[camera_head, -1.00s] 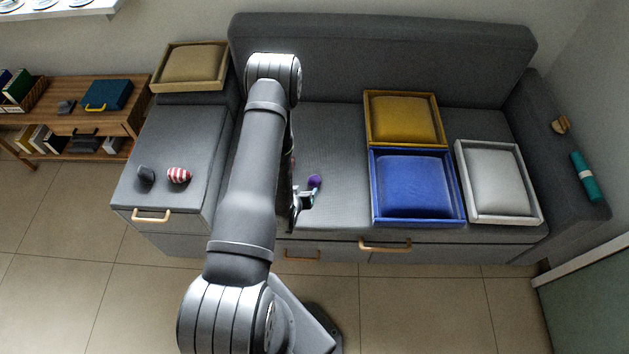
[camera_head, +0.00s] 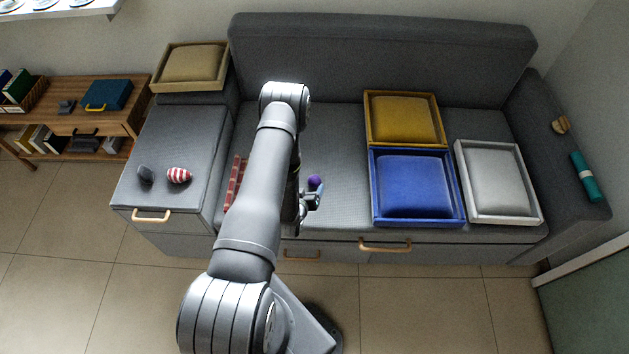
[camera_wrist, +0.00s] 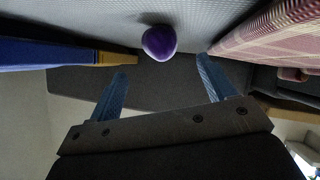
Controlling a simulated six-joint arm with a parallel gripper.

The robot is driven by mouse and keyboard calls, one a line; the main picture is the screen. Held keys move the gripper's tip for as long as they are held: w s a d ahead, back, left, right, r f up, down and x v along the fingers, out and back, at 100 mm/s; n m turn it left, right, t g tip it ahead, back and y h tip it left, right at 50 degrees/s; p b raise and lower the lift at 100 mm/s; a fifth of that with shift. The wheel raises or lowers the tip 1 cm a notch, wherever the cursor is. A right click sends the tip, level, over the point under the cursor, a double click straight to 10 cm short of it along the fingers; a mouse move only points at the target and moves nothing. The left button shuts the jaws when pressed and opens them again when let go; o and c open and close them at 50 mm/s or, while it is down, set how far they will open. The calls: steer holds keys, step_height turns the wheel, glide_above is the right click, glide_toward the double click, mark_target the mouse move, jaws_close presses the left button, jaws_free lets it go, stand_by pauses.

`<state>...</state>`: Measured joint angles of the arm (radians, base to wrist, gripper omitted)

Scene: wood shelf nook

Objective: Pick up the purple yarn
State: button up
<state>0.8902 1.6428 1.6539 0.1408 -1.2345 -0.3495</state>
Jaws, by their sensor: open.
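The purple yarn (camera_head: 315,182) is a small round ball on the grey sofa seat, left of the blue tray. In the wrist view the yarn (camera_wrist: 159,41) lies beyond the fingertips, roughly midway between them, with clear space around it. My gripper (camera_head: 312,198) is close to the yarn on its near side, partly hidden by my arm. In the wrist view my gripper (camera_wrist: 163,72) has its two bluish fingers spread apart with nothing between them.
A blue tray with a cushion (camera_head: 459,214), a yellow tray (camera_head: 369,101) and a white tray (camera_head: 533,214) sit to the right. A red checked item (camera_head: 235,182) lies left of my arm. A striped red-white object (camera_head: 179,175) and a dark object (camera_head: 146,174) rest further left.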

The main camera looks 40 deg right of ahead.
mark_target(312, 182)
steer(key=shift+x, duration=3.35)
steer(key=shift+w+r, duration=0.1)
steer(key=shift+r, duration=0.05)
steer(key=c, duration=1.1)
